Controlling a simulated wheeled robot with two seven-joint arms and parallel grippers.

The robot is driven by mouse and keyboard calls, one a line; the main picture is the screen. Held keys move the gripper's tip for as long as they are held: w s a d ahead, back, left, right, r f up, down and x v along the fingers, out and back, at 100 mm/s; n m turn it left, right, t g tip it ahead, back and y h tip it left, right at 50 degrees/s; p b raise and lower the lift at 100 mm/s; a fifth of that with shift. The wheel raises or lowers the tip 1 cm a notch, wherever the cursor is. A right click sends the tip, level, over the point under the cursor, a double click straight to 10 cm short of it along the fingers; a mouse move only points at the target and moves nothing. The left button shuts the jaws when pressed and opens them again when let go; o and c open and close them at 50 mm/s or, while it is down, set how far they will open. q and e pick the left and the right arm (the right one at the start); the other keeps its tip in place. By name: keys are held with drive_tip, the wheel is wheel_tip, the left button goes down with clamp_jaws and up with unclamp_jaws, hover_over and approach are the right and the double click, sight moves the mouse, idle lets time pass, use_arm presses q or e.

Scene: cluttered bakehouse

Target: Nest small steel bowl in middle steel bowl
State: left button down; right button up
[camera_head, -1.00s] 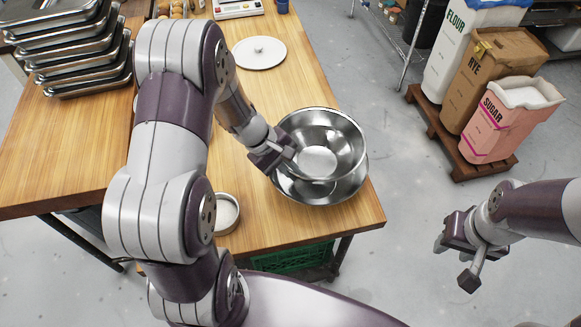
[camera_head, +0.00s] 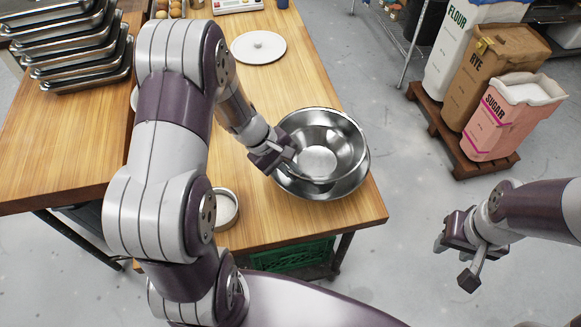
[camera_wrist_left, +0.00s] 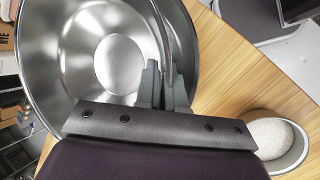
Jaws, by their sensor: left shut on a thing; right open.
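The small steel bowl (camera_head: 338,138) is gripped at its near-left rim by my left gripper (camera_head: 290,154). Its inside faces up, with a bright round base. The middle steel bowl (camera_head: 345,188) is beneath it on the table, showing as a shiny rim around the near and right sides. The small bowl hides most of its inside, so I cannot tell whether the two touch. In the left wrist view, the fingers (camera_wrist_left: 164,88) are shut either side of the small bowl's wall (camera_wrist_left: 118,60). My right gripper (camera_head: 454,264) is open and empty, off the table's right side.
The wooden table (camera_head: 285,225) holds a round tin (camera_head: 233,222) with pale contents, a white lid-like disc (camera_head: 258,48), a scale (camera_head: 237,4) and stacked metal trays (camera_head: 85,75). Sacks (camera_head: 503,115) stand on a pallet at right. A green crate (camera_head: 292,257) is below the table.

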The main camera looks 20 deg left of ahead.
use_arm(q)
drive_tip(key=shift+f+b, duration=2.6)
drive_tip(key=shift+f, duration=0.3)
drive_tip(key=c, duration=1.2)
unclamp_jaws()
drive_tip(key=shift+c, duration=0.2)
drive_tip(key=shift+o, duration=0.4)
drive_tip(key=shift+s, duration=0.1)
drive_tip(key=shift+o, duration=1)
drive_tip(key=shift+s+f, duration=0.1)
